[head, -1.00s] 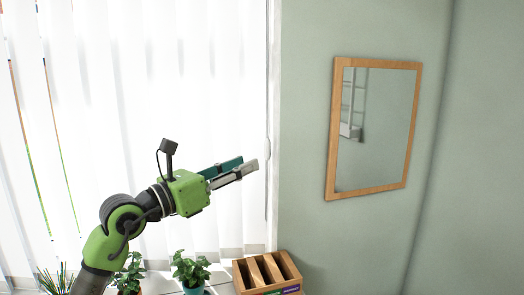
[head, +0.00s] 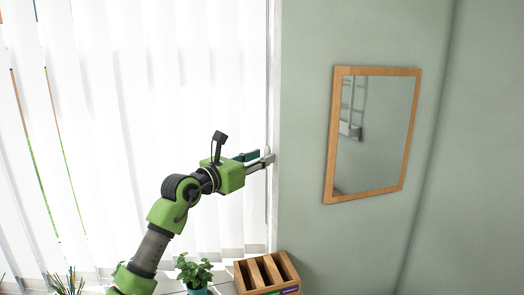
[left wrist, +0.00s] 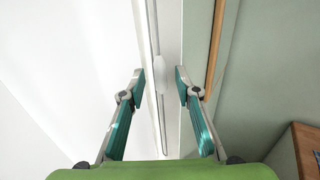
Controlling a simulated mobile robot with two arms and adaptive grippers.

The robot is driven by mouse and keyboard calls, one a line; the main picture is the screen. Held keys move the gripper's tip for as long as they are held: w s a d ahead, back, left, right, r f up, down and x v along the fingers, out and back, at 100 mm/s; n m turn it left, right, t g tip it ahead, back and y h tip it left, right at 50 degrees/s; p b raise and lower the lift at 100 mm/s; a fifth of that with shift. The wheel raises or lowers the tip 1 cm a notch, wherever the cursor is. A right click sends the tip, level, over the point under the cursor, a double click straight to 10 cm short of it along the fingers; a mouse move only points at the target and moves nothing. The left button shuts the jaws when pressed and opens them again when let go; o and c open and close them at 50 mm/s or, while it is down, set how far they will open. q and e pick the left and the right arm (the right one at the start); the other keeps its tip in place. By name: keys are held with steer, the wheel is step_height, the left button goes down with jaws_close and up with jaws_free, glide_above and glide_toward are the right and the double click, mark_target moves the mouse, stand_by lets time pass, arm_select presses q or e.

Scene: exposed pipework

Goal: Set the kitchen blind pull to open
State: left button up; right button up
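The blind pull is a thin white rod with a white oval knob (left wrist: 160,75), upright in the left wrist view. In the head view the pull (head: 267,205) hangs at the window's right edge, partly hidden by my gripper. My left gripper (head: 263,157) reaches it from the left. In the left wrist view my left gripper (left wrist: 160,82) is open, with one teal-padded finger on each side of the knob and a visible gap to each. My right gripper is in neither view.
White vertical blinds (head: 130,90) cover the window on the left. A wood-framed mirror (head: 374,135) hangs on the green wall to the right. Below are a potted plant (head: 195,272) and a wooden organizer (head: 267,272). The wall edge is close to the pull.

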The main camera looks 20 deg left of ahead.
arm_select(q)
steer(key=shift+w+d, duration=0.2)
steer(key=shift+w, duration=0.25)
jaws_close()
step_height(320, 180, down, 8)
steer(key=b, duration=0.5)
steer(key=shift+f+b, duration=0.25)
steer(key=shift+b, duration=0.15)
steer(key=shift+r, duration=0.1)
jaws_free()
